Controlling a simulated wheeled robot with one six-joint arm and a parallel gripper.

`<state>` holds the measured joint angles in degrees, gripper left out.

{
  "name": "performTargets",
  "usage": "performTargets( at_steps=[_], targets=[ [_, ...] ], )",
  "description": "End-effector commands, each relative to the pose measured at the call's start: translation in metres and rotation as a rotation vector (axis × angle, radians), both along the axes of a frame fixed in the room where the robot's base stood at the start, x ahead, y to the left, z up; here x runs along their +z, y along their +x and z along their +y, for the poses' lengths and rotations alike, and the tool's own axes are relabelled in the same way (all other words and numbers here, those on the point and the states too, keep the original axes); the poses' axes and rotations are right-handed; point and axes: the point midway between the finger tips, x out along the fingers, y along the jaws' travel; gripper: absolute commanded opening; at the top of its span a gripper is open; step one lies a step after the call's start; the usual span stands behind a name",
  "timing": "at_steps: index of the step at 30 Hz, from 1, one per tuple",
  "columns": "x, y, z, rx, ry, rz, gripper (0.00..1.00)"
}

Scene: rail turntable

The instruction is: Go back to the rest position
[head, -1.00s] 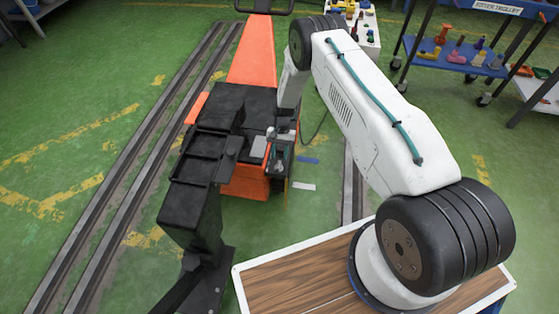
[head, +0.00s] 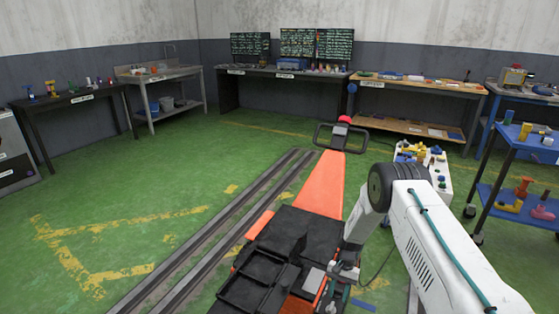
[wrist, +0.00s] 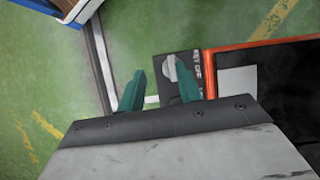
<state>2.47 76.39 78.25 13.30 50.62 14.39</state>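My gripper (wrist: 156,72) is seen in the wrist view with its two teal fingers apart and nothing held between them. The green floor and part of a dark plate with a pale round part show beyond the fingertips. In the head view my gripper (head: 338,296) hangs low near the bottom edge, close to the black top of an orange unit (head: 322,185). My white arm rises from the lower right and bends down to it. I cannot tell from the head view whether the gripper touches the unit.
Rails (head: 215,232) run along the green floor left of the orange unit. A white cart with coloured parts (head: 432,178) and a blue shelf trolley (head: 520,200) stand at right. Benches line the back wall, one with monitors (head: 298,44). The left floor is clear.

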Motion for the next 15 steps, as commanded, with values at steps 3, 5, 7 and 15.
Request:
performTargets(
  at_steps=[3, 5, 7, 15],
  targets=[
    [0.026, -0.032, -0.001, 0.057, 0.018, 0.069, 0.35],
    [0.049, -0.038, -0.001, 0.082, 0.024, 0.079, 0.35],
    [0.077, -0.044, -0.002, 0.108, 0.030, 0.087, 0.35],
    [0.209, -0.071, -0.005, 0.209, 0.043, 0.069, 0.35]
  ],
)
